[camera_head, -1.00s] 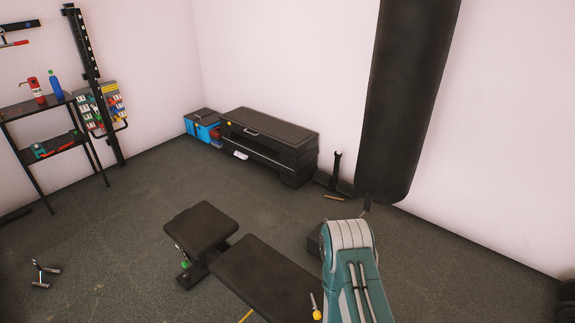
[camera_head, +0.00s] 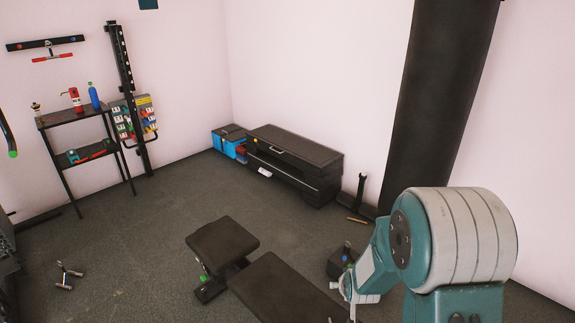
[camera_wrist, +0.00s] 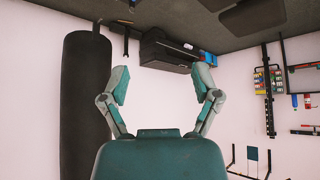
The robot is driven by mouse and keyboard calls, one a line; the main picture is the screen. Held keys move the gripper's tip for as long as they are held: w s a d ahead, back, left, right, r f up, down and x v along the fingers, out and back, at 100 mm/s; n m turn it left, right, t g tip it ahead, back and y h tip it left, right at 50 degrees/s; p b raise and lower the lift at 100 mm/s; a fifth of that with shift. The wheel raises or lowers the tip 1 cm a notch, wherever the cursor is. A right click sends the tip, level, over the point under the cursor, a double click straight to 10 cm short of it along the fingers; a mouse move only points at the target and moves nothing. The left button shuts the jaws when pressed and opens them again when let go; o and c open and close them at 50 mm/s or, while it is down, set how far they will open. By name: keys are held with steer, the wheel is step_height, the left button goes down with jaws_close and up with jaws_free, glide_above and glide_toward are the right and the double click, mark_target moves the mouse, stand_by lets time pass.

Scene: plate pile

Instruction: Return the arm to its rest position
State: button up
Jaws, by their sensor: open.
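My gripper (camera_wrist: 160,82) is open in the wrist view, its two teal and grey fingers spread wide with nothing between them. That view is upside down, with the floor at the top. In the head view my teal and grey arm fills the lower right. Its large rounded joint stands close to the camera, and a narrower part reaches down and left behind it. I cannot make out the fingertips there. No held object shows in either view.
A black bench (camera_head: 285,290) lies just left of my arm. A hanging punching bag (camera_head: 440,100) is behind the arm, also in the wrist view (camera_wrist: 86,100). A dark chest (camera_head: 295,160) and shelf rack (camera_head: 75,117) stand by the walls. Open floor lies left of the bench.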

steer(key=w+r+v, duration=0.2)
steer(key=v, duration=1.8)
steer(key=s+r+g, duration=0.1)
steer(key=s+r, duration=0.3)
steer(key=s, duration=0.4)
steer(key=s+r, duration=0.4)
steer(key=s, duration=0.4)
steer(key=shift+s+a+g, duration=0.15)
steer(key=shift+s+g, duration=0.05)
steer(key=shift+g, duration=0.2)
steer(key=c, duration=0.3)
